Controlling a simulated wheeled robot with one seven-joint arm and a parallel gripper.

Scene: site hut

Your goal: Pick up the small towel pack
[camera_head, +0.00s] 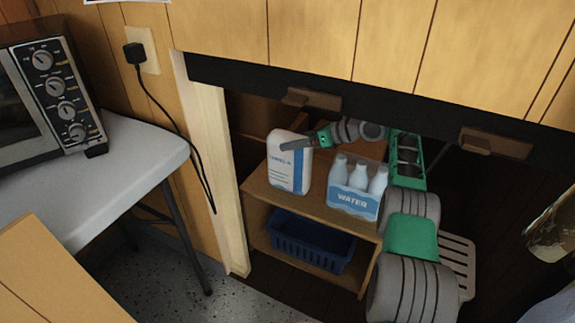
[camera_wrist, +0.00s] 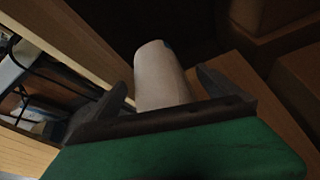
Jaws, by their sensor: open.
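The small towel pack (camera_head: 289,172) is white with blue print and stands upright on the top board of a low wooden shelf. My gripper (camera_head: 292,145) reaches it from the right, and one dark finger crosses in front of its upper part. In the wrist view the white pack (camera_wrist: 160,72) stands between the two spread fingers of my gripper (camera_wrist: 163,86). The fingers are open, with a gap visible at least on the left. The pack's lower part is hidden behind the gripper's body in that view.
A pack of water bottles (camera_head: 354,201) stands close right of the towel pack, under my arm. A blue basket (camera_head: 312,244) sits on the lower shelf. A dark beam (camera_head: 390,98) spans the opening above. A pale post (camera_head: 214,160) bounds the left side.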

